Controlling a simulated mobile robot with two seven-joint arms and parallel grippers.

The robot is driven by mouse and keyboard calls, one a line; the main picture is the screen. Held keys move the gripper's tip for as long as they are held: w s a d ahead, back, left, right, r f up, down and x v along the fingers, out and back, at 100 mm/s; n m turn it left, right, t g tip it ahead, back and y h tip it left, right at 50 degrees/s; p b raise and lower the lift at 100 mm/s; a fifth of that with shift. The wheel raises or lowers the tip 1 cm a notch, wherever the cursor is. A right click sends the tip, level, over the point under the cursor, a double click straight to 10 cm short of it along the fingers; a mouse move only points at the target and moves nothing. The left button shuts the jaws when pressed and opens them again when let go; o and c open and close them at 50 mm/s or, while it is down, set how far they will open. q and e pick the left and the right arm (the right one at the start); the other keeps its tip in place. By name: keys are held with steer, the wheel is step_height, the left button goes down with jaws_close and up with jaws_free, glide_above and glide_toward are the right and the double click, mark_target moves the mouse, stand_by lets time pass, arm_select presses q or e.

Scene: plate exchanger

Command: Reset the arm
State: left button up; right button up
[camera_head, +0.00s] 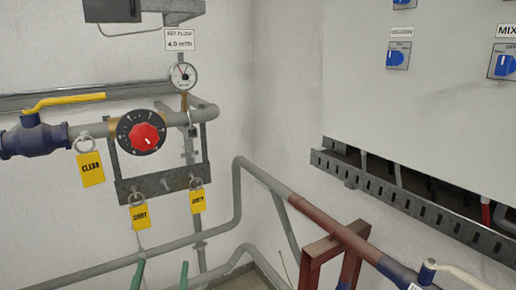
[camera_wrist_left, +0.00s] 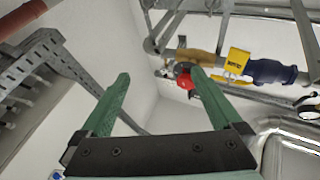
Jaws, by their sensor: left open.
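My left gripper (camera_head: 161,272) shows only as two green fingertips at the bottom edge of the head view, spread apart with nothing between them. In the left wrist view the left gripper (camera_wrist_left: 161,84) is open and empty, its green fingers pointing toward the wall pipework. A red knob (camera_head: 144,136) on a black numbered dial (camera_head: 129,120) is on the pipe, above and apart from the fingertips. The red knob also shows in the wrist view (camera_wrist_left: 186,84), by the right finger, which partly covers it. My right gripper is in neither view.
Yellow tags (camera_head: 91,169) hang from rings near a grey bracket (camera_head: 160,183). A blue valve (camera_head: 33,138) with a yellow lever is at left. Grey and brown pipes (camera_head: 340,232) cross the lower right, below a control cabinet (camera_head: 420,110) and a slotted rail (camera_head: 420,208).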

arm_select(q)
steer(key=s+d+f+m+g+h, duration=0.1)
steer(key=s+d+f+g+h, duration=0.15)
steer(key=f, duration=0.35)
steer(key=s+d+f+m+g+h, duration=0.2)
steer(key=s+f, duration=0.1)
steer(key=f, duration=0.3)
steer(key=s+a+f+n+g+y, duration=0.1)
steer(key=s+f+g, duration=0.8)
steer(key=s+f, duration=0.7)
step_height(320, 180, down, 3)
steer(key=shift+s+a+f+n, duration=0.2)
steer(key=shift+s+a+n, duration=0.1)
steer(key=shift+a, duration=0.05)
steer(key=shift+c, duration=0.2)
